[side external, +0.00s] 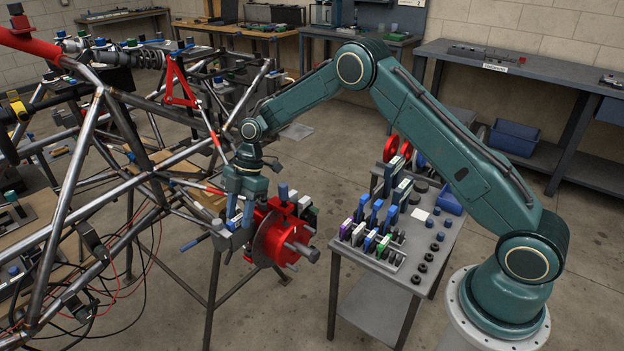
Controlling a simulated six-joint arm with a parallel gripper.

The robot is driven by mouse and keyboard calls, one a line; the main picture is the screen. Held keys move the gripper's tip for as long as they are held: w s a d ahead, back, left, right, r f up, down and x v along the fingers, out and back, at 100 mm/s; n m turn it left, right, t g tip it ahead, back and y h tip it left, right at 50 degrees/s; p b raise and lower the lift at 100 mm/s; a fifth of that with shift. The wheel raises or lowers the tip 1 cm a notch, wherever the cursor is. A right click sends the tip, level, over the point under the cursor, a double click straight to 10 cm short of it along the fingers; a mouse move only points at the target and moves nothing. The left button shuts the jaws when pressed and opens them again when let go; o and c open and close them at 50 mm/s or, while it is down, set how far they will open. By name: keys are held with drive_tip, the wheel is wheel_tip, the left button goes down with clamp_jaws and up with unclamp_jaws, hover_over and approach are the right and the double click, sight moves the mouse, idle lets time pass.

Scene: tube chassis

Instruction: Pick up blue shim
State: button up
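My gripper (232,238) points down beside the red hub with its disc (272,240) at the right of the tube chassis. A small blue piece with a white face (236,214) shows between its fingers. Whether they grip it or stand around it is too small to tell. Several upright blue pieces that look like shims stand on the grey cart, among them one at the front (361,209) and a taller one (389,180). My gripper is well to the left of the cart. No label singles out one blue shim.
The tube chassis (130,120) fills the left, with tubes and loose cables close to my gripper. The cart (440,245) also carries purple, green and black pieces. Benches line the back wall. The floor between chassis and cart is open.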

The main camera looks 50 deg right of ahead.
sight(239, 216)
drive_tip(key=shift+c, duration=0.2)
clamp_jaws()
drive_tip(key=shift+r, duration=0.1)
wheel_tip(239, 216, up, 20)
idle(0.9)
idle(0.5)
drive_tip(key=shift+a+m, duration=0.1)
drive_tip(key=shift+m, duration=0.2)
